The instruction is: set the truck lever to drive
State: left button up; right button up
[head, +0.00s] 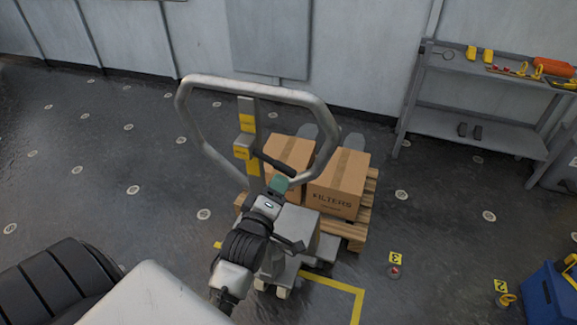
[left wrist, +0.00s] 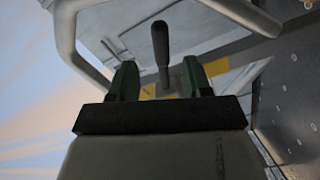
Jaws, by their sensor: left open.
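The truck's grey tiller loop (head: 325,118) stands at the middle of the head view. Inside it is an upright post with yellow labels (head: 246,122). A black lever (head: 275,163) sticks out from the post toward the right; its setting cannot be read. My left gripper (head: 279,184), with green fingers, is just below the lever's outer end. In the left wrist view the dark lever (left wrist: 161,45) shows ahead, in line with the gap between the two open fingers (left wrist: 158,78). Contact between fingers and lever cannot be told. My right gripper is not in view.
Cartons marked FILTERS (head: 338,183) sit on a wooden pallet (head: 354,231) behind the truck. A grey shelf unit (head: 470,125) with tools stands at the right. A blue box (head: 548,298) is at the lower right. The floor at the left is mostly clear.

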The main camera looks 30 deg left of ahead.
aim_at(285, 173)
pick_arm(q)
jog(key=p+x, duration=0.1)
jog(key=x, duration=0.6)
jog(key=shift+w, duration=0.1)
jog(key=shift+f, duration=0.1)
grip_shut()
